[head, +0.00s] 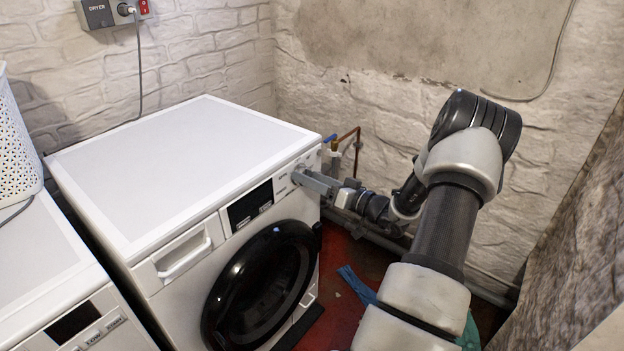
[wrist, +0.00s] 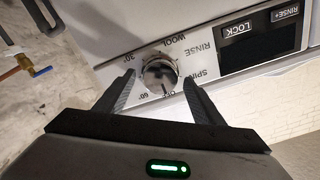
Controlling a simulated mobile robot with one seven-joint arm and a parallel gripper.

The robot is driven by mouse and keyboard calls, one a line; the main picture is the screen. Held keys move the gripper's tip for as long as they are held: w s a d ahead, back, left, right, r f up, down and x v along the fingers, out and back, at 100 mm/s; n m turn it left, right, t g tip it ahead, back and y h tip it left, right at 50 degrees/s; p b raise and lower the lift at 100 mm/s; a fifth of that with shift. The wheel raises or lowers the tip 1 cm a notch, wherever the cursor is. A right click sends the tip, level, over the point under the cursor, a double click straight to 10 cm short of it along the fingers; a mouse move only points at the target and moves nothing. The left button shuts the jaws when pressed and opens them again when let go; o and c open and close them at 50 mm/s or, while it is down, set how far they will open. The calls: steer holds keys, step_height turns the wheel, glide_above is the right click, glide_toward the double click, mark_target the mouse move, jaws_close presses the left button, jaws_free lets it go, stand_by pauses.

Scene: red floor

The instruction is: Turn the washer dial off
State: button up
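The washer (head: 190,150) is white with a round black door. Its silver dial (wrist: 160,73) shows in the wrist view, with WOOL, RINSE, SPIN, 30 and 60 marks around it. A partly hidden mark sits at its lower edge; I cannot tell for sure where the dial points. My gripper (wrist: 160,80) is open, with one finger on each side of the dial and small gaps visible. In the head view my gripper (head: 298,174) is at the right end of the washer's control panel and hides the dial.
A second white machine (head: 45,262) stands at the left, with a white basket (head: 15,140) on it. Pipes with a blue-handled valve (head: 330,138) run along the wall behind my gripper. A blue cloth (head: 355,284) lies on the red floor.

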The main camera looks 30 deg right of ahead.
steer(key=p+v, duration=0.2)
steer(key=v, duration=1.5)
steer(key=shift+s+d, duration=0.15)
steer(key=shift+s, duration=0.05)
